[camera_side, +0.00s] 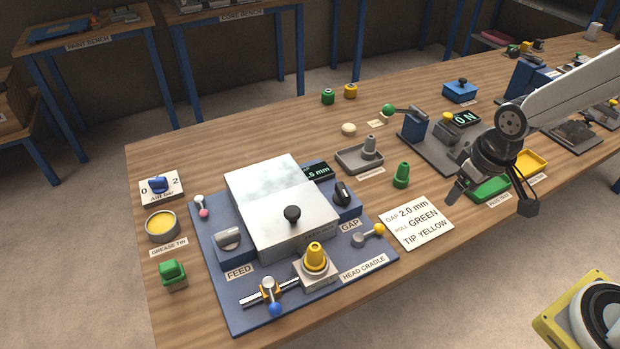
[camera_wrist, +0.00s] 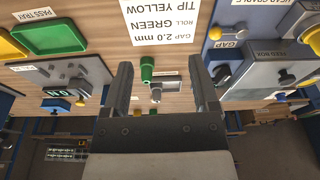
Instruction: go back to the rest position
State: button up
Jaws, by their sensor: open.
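My gripper (camera_side: 460,187) hangs above the bench at the right, over the area beside the green tray. It is open and empty. In the wrist view its two fingers (camera_wrist: 163,85) are spread, with bare bench, a green cone-shaped piece (camera_wrist: 147,68) and a grey holder (camera_wrist: 156,92) seen beyond them. Nothing is between the fingers that I can see as held.
The blue machine base (camera_side: 215,290) with its metal cover (camera_side: 270,190) fills the left of the bench. A yellow tip (camera_side: 315,256) stands in the head cradle. A white card (camera_side: 417,224), green cone (camera_side: 401,175) and green tray (camera_side: 491,189) lie near my gripper.

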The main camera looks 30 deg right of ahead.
jog(key=shift+s+d+f+m, duration=0.2)
jog(key=shift+s+d, duration=0.15)
jog(key=shift+s, duration=0.15)
jog(key=shift+s+d+f+m, duration=0.1)
jog(key=shift+s+d+m, duration=0.15)
jog(key=shift+s, duration=0.25)
